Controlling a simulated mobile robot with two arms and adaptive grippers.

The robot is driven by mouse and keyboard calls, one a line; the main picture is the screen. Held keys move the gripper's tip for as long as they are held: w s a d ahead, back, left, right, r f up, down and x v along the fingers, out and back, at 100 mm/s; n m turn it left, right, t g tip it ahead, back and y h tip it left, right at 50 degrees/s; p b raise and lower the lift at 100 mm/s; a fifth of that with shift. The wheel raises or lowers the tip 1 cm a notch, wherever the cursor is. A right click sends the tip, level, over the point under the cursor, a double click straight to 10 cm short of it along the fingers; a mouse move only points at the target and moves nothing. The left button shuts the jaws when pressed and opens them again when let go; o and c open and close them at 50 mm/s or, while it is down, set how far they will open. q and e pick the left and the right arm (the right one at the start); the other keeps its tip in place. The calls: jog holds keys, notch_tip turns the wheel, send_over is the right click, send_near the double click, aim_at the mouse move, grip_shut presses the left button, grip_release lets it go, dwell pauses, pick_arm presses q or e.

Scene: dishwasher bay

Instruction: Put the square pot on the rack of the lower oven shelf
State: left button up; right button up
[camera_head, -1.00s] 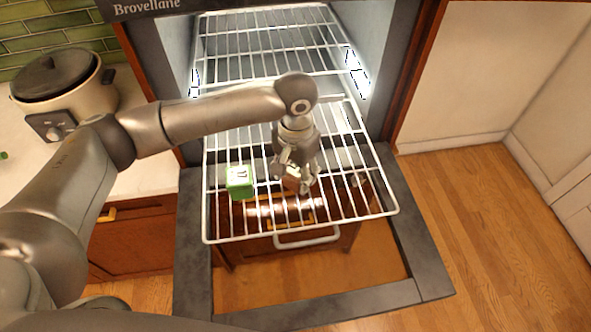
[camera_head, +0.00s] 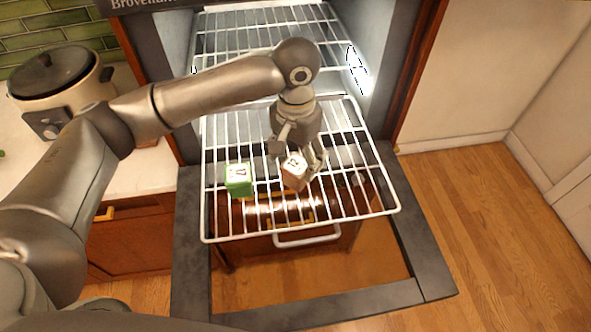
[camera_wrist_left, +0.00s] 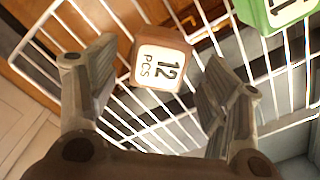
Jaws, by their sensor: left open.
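No square pot shows clearly in these views. The lower rack (camera_head: 346,207) is a white wire shelf pulled out of the oven. A small brown box (camera_head: 295,176) with a white top label sits on it; the label reads "12 PCS" in the left wrist view (camera_wrist_left: 160,62). A green box (camera_head: 238,184) stands on the rack to its left. My left gripper (camera_head: 297,155) is open just above the brown box. In the wrist view its fingers show on both sides of the box with gaps. My right gripper is not in view.
The open oven door (camera_head: 330,305) frames the area below the rack. The upper rack (camera_head: 265,45) is empty where it shows. A round cooker (camera_head: 62,88) stands on the counter at left. The right part of the lower rack is clear.

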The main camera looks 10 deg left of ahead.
aim_at(296, 166)
pick_arm(q)
notch_tip(296, 166, up, 7)
jog(key=b, duration=0.1)
jog(key=shift+r, duration=0.15)
dwell(0.9)
